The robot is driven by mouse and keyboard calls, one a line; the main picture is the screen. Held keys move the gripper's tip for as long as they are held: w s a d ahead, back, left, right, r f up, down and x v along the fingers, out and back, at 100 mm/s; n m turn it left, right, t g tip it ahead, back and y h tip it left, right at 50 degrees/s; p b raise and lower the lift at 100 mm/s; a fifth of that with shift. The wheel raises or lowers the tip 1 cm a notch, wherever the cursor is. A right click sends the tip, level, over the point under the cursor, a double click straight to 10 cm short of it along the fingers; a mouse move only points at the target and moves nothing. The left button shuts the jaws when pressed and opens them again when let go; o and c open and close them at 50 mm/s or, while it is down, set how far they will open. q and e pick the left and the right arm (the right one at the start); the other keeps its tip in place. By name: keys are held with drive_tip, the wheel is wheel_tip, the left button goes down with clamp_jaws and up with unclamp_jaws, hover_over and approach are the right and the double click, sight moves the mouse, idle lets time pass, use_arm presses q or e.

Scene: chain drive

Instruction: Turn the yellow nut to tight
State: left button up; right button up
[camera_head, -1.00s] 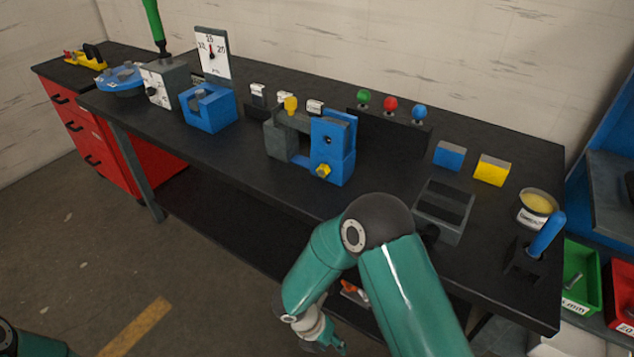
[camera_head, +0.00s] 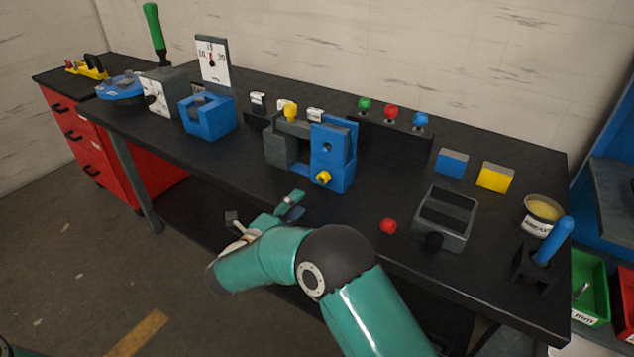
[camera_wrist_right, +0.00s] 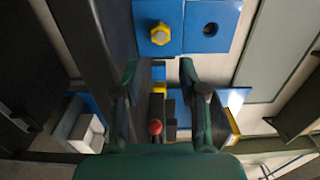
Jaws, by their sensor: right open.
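The yellow nut (camera_head: 323,178) sits low on the front of the blue block (camera_head: 335,165) of the bench fixture. My left gripper is out of view.
A second yellow knob (camera_head: 291,112) tops the fixture. A red ball knob (camera_head: 388,226) and a dark grey tray (camera_head: 446,218) lie to the right. A blue holder (camera_head: 208,116) stands to the left. Bare bench top lies in front of the fixture.

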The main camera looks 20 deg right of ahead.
sight(322, 180)
drive_tip(key=x, duration=1)
drive_tip(key=shift+w+d+p, duration=0.1)
drive_tip(key=shift+w+p, duration=0.05)
drive_tip(key=shift+p, duration=0.25)
clamp_jaws()
drive_tip(key=shift+f+m+b, duration=0.15)
drive_tip(key=shift+m+b, duration=0.4)
drive_tip(key=shift+m, duration=0.15)
unclamp_jaws()
